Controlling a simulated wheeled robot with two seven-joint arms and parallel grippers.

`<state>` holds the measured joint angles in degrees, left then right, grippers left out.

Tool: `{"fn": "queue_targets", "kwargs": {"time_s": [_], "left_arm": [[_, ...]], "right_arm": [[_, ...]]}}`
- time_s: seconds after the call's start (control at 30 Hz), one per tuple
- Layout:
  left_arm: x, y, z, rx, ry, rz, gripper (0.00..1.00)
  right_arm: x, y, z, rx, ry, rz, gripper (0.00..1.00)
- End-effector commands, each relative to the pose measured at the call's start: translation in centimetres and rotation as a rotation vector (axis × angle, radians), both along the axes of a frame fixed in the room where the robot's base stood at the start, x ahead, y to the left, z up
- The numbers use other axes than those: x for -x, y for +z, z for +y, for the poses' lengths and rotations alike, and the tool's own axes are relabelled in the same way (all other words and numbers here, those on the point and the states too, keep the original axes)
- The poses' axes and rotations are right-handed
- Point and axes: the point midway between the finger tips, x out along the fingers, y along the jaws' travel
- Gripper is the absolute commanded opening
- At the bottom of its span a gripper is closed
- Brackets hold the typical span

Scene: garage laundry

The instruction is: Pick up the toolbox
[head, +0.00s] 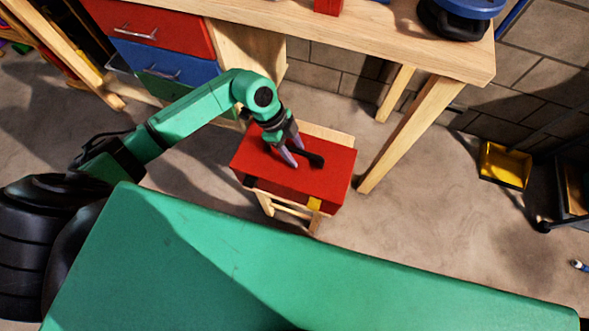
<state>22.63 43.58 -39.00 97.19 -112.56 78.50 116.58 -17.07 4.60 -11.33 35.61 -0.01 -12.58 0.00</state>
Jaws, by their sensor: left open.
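The red toolbox (325,186) sits on a small wooden stool (283,209) beside the workbench. It has a dark handle (313,159) on its top and a yellow latch on its front side. My left gripper (294,158) is open and points down over the toolbox's top, with its fingers close by the handle. I cannot tell whether the fingers touch the handle. My right gripper is not in view.
A wooden workbench (400,42) with a slanted leg (410,135) stands behind and right of the stool. Red and blue drawers (150,30) are at upper left. A yellow bin (504,166) lies at right. Concrete floor is clear between the stool and the bin.

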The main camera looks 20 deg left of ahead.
Motion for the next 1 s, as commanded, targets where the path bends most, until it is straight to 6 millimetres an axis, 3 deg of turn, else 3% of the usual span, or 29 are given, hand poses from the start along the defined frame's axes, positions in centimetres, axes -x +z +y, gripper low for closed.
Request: {"fn": "queue_targets", "kwargs": {"time_s": [0.63, 0.77, 0.8, 1.0], "left_arm": [[-0.02, -0.46, 0.01, 0.001, 0.001, 0.0, 0.54], [-0.02, -0.45, 0.01, 0.001, 0.001, 0.0, 0.04], [-0.02, -0.45, 0.01, 0.001, 0.001, 0.0, 0.0], [-0.02, -0.44, 0.01, 0.001, 0.0, 0.0, 0.0]], "right_arm": [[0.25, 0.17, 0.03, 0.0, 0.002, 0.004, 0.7], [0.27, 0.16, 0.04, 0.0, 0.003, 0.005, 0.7], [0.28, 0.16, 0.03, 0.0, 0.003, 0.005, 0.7], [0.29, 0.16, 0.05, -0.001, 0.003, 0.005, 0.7]]}}
